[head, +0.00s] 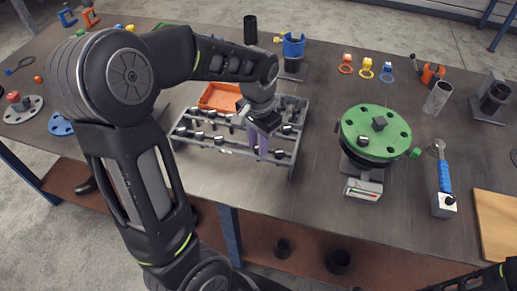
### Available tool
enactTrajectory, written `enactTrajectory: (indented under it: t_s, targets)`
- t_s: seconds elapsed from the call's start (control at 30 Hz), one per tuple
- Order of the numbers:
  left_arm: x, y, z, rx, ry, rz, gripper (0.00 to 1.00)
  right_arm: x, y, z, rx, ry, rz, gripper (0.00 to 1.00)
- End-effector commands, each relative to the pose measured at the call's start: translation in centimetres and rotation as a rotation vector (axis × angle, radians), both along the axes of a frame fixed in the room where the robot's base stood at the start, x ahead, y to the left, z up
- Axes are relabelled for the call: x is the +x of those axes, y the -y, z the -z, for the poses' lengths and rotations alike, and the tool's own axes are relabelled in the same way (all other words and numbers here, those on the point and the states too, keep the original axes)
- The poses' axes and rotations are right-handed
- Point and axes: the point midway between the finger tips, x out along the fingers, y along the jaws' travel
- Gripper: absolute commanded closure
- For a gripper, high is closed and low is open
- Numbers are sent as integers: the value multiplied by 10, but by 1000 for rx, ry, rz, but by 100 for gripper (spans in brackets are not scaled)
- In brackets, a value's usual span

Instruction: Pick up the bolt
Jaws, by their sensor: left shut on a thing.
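A grey rack (222,150) on the table holds several dark bolts (198,136) with light heads, standing in rows. My left gripper (258,152) reaches down over the right part of the rack, with its purplish fingers among the bolts. It is shut on a bolt, which the fingers and wrist mostly hide. I cannot tell whether this bolt is still in its slot or lifted. Only a piece of my right arm shows in the bottom right corner; its gripper is out of view.
An orange tray (219,97) lies just behind the rack. A green flange (375,132) with several holes sits on a stand to the right. Bare table lies between rack and flange.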

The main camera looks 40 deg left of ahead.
Motion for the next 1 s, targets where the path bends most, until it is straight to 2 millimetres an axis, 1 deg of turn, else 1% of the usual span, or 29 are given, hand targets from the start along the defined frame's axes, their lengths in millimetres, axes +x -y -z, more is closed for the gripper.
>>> enactTrajectory:
  t_s: [0.17,0.27,0.37,0.6,0.73,0.83,1.0]
  targets:
    - [1,0,-2,0,2,0,100,0,0,0,0,0,0,46]
    - [1,0,-10,0,4,0,100,0,0,1,0,0,0,46]
    - [1,0,-24,0,5,0,100,0,0,3,1,1,-1,46]
    - [1,0,-71,1,6,0,100,1,0,7,2,3,-1,46]
    - [1,0,-91,0,4,0,100,1,-1,8,3,3,-1,46]
    - [1,0,-98,1,2,0,100,1,-1,9,2,4,-1,46]
    - [0,0,-101,0,0,0,100,1,-1,9,2,4,-1,46]
